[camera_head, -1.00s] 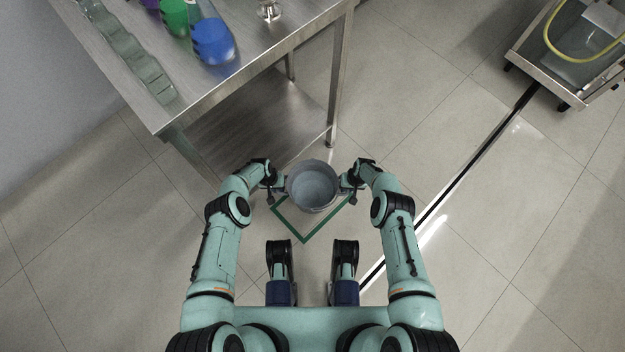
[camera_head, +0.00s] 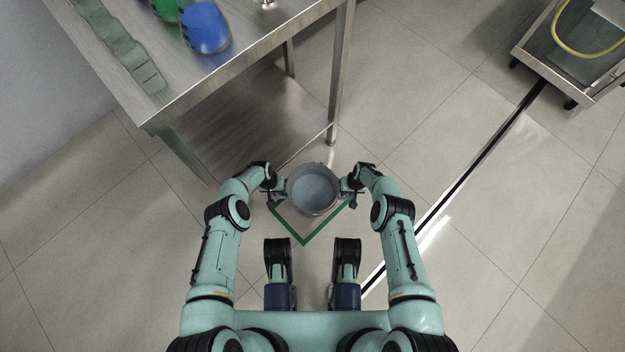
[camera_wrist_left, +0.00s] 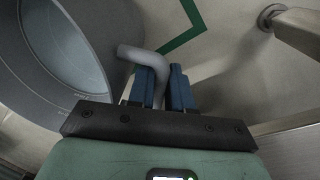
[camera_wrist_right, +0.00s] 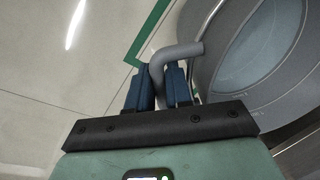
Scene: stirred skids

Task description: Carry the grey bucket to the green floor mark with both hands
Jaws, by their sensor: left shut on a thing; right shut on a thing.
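The grey bucket (camera_head: 312,188) is upright in front of me, with an empty-looking inside. My left gripper (camera_head: 271,186) is shut on its left handle, and my right gripper (camera_head: 351,186) is shut on its right handle. The left wrist view shows the curved handle (camera_wrist_left: 152,58) between blue finger pads; the right wrist view shows the other handle (camera_wrist_right: 172,54) likewise. The green floor mark (camera_head: 305,242) is an outline on the floor beneath the bucket. Its near corner shows; its far part is hidden by the bucket. I cannot tell whether the bucket's base touches the floor.
A steel table (camera_head: 250,62) with a lower shelf stands at the upper left, its near leg close beyond the bucket. Blue (camera_head: 205,28) and green objects lie on it. A cart (camera_head: 575,62) with a yellow hose stands upper right. Tiled floor to the right is clear.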

